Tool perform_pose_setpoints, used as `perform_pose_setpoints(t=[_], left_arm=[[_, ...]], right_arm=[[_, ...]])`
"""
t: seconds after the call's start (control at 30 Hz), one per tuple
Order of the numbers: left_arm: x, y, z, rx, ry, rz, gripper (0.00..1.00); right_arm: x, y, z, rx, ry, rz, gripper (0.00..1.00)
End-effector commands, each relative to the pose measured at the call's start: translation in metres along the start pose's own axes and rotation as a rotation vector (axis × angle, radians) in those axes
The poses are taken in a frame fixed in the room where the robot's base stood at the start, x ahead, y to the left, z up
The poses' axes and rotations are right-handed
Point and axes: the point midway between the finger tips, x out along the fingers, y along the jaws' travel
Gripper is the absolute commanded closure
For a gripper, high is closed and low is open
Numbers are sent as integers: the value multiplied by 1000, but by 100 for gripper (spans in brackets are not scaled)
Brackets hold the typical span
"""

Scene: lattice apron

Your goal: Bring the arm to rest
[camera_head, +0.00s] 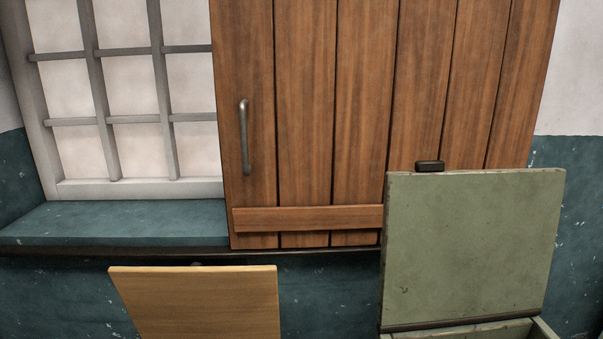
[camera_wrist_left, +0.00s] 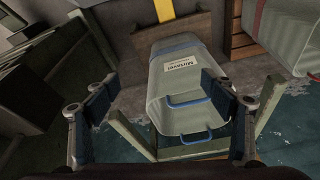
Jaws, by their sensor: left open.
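My left gripper (camera_wrist_left: 158,100) shows in the left wrist view with its two dark fingers spread apart. Nothing is between the fingertips that I can see being held. Beyond them is a grey-green bin (camera_wrist_left: 185,75) with a white label and blue handles. I cannot tell its exact distance from the fingers. Neither of my grippers shows in the head view, and the right one is in no view.
The head view shows a wooden plank door (camera_head: 305,110) with a metal handle (camera_head: 244,137), a barred window (camera_head: 125,90), a raised green lid (camera_head: 470,250) and a tan wooden panel (camera_head: 200,300). A wooden crate (camera_wrist_left: 260,62) and another grey container (camera_wrist_left: 290,35) stand at right in the wrist view.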

Motion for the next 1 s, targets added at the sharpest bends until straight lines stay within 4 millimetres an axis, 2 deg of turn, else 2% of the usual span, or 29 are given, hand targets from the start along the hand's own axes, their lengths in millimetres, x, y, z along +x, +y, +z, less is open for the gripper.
perform_pose_setpoints(t=[0.27, 0.47, 0.6, 0.7, 0.83, 1.0], left_arm=[[83, 4, 21, 3, -39, 5, 23], [166, 8, 62, 9, -77, 10, 23], [219, 11, 106, 15, -106, 14, 23], [249, 13, 142, 20, -125, 17, 23], [280, 15, 193, 26, -151, 19, 23], [302, 15, 255, 33, -180, 21, 23]], right_arm=[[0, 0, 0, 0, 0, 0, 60], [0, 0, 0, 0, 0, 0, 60], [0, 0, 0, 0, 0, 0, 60], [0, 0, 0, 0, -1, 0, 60], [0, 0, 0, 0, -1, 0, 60], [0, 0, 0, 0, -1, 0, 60]])
